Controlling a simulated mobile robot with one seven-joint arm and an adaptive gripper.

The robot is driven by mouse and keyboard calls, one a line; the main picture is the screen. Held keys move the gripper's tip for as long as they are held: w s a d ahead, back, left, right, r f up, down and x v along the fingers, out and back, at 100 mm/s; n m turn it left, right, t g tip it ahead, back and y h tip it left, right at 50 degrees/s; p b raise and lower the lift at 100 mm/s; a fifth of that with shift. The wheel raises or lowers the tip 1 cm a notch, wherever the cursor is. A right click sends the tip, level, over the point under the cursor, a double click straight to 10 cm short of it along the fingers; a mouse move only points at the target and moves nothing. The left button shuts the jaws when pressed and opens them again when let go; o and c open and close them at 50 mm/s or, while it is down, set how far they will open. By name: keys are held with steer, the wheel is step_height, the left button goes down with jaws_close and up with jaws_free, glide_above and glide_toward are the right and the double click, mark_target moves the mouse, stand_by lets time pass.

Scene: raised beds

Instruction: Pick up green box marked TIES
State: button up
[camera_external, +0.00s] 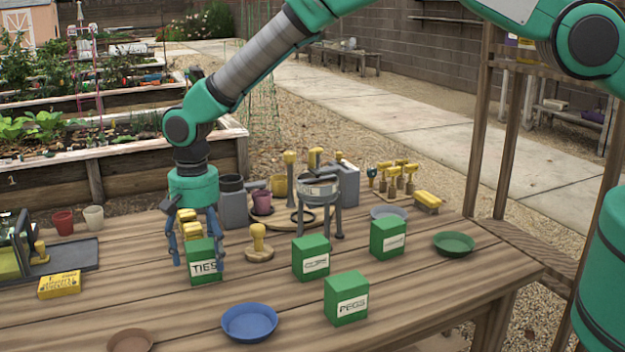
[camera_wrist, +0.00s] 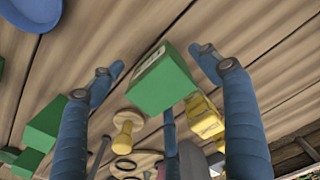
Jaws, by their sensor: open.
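The green box marked TIES (camera_external: 203,264) stands upright on the wooden table, left of the middle. My gripper (camera_external: 198,256) is over it from above, with its blue fingers on either side of the box. In the wrist view the green box (camera_wrist: 160,84) lies between the two spread fingertips (camera_wrist: 156,62), with gaps visible on both sides. The fingers are open and do not appear to hold it.
Three other green boxes stand to the right, one marked PEGS (camera_external: 346,299). A blue dish (camera_external: 249,322) sits in front. Bare table separates them.

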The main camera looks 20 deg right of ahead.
steer(key=shift+f, duration=0.3)
stand_by(0.4)
steer(key=c, duration=1.5)
